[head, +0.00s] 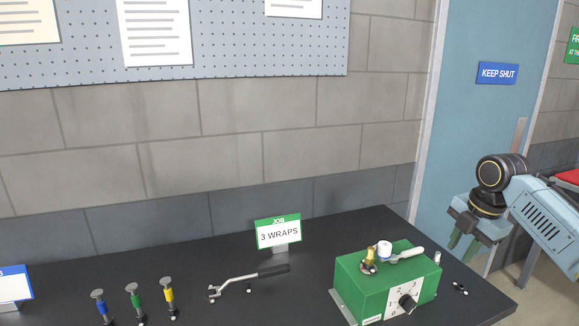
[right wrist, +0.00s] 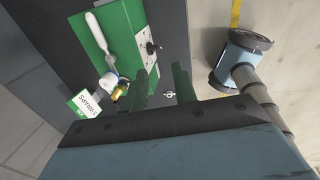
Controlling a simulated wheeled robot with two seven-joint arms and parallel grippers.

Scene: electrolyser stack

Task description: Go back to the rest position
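My right gripper (head: 461,247) is at the right of the head view, above the right end of the black bench and in front of the blue door. Its fingers point down. In the right wrist view the two green fingers (right wrist: 166,84) stand apart with nothing between them. The green box (head: 385,284) with a dial, a brass fitting and a white-handled valve is on the bench to the left of the gripper. It also shows in the right wrist view (right wrist: 118,38), beyond the fingers. My left gripper is in neither view.
The black bench (head: 235,262) carries a "3 WRAPS" sign (head: 279,233), a black-handled lever tool (head: 245,281) and blue, green and yellow upright pieces (head: 135,300). Small metal parts (head: 460,288) lie near its right end. A blue door (head: 480,120) stands behind.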

